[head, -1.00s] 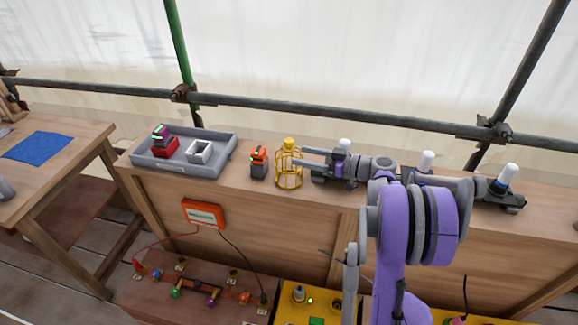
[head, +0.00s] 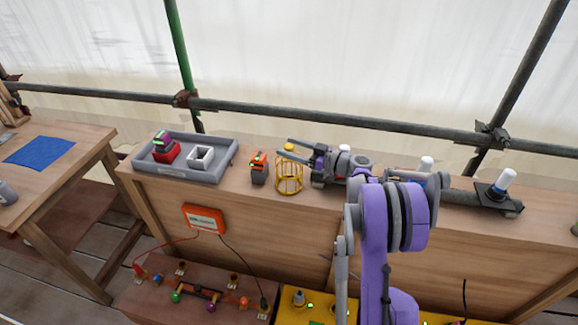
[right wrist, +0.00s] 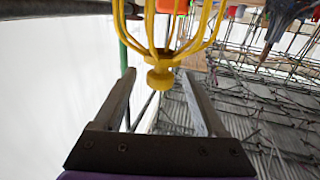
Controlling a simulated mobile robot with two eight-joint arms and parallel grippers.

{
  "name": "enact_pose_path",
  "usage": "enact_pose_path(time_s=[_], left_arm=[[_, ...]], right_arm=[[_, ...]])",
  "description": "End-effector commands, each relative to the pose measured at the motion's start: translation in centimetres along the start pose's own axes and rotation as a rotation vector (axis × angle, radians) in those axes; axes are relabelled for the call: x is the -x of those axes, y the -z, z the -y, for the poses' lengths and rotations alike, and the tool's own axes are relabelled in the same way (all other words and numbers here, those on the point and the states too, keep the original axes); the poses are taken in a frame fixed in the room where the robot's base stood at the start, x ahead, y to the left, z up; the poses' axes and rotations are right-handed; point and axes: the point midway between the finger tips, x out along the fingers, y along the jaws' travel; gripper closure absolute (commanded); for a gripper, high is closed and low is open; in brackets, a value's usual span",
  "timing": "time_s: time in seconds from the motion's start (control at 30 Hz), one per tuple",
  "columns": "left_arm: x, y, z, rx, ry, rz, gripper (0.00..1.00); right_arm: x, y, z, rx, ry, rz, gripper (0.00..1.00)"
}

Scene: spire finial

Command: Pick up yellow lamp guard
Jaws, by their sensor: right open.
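The yellow lamp guard (head: 289,178) is a wire cage with a round knob on top. It stands upright on the wooden bench top, beside the orange and dark device. My right gripper (head: 284,151) is open and comes in from the right at the height of the knob, its fingers pointing left. In the right wrist view, the guard's knob (right wrist: 160,78) shows between the tips of the open fingers (right wrist: 158,72), with the cage wires beyond. I cannot tell whether the fingers touch it. My left gripper is not in view.
A grey tray (head: 187,177) with a red block (head: 166,153) and a white square piece (head: 201,157) lies to the left. The orange and dark device (head: 258,168) stands close left of the guard. White-capped posts (head: 504,180) stand to the right, and a scaffold rail runs behind.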

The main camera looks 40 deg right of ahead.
Motion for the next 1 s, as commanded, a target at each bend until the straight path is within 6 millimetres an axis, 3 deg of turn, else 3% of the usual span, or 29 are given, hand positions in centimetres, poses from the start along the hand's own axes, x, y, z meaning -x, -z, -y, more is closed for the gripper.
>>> enact_pose_path(time_s=[0.1,0.3,0.7,1.0], left_arm=[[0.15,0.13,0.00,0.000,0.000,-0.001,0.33],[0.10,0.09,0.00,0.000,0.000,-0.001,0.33],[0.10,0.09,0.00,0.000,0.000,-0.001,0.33],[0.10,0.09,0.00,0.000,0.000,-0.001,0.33]], right_arm=[[-1.04,0.04,0.00,0.000,0.000,0.000,0.26],[-1.02,-0.03,-0.01,0.000,-0.001,0.000,0.28],[-1.00,-0.03,0.00,0.000,-0.001,0.000,1.00],[-1.00,-0.01,0.00,0.000,-0.001,0.000,1.00]])
